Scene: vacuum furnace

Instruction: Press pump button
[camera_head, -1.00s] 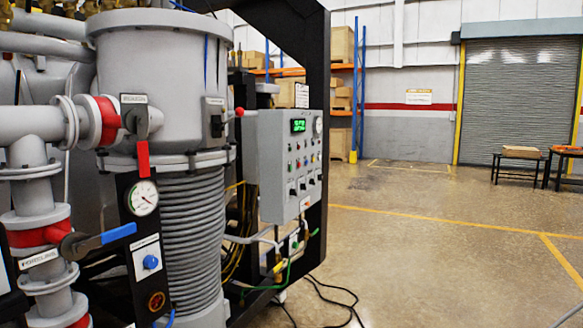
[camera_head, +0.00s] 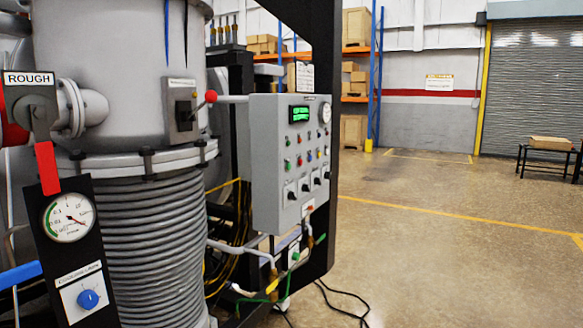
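A grey control panel box (camera_head: 262,190) is mounted on the furnace's black frame, right of the ribbed column. It has a lit green display (camera_head: 299,114), a round gauge (camera_head: 325,113), rows of small coloured buttons (camera_head: 299,160) and a row of dark switches (camera_head: 304,187) below. The button labels are too small to read, so I cannot tell which one is the pump button. My gripper is not in view.
The grey vessel with ribbed bellows (camera_head: 160,245) fills the left. A red-knobbed lever (camera_head: 210,97) sticks out beside the panel. A dial gauge (camera_head: 69,218) and a blue knob (camera_head: 88,299) are at lower left. Black cables (camera_head: 340,308) lie on the floor. Open floor (camera_head: 450,270) extends right.

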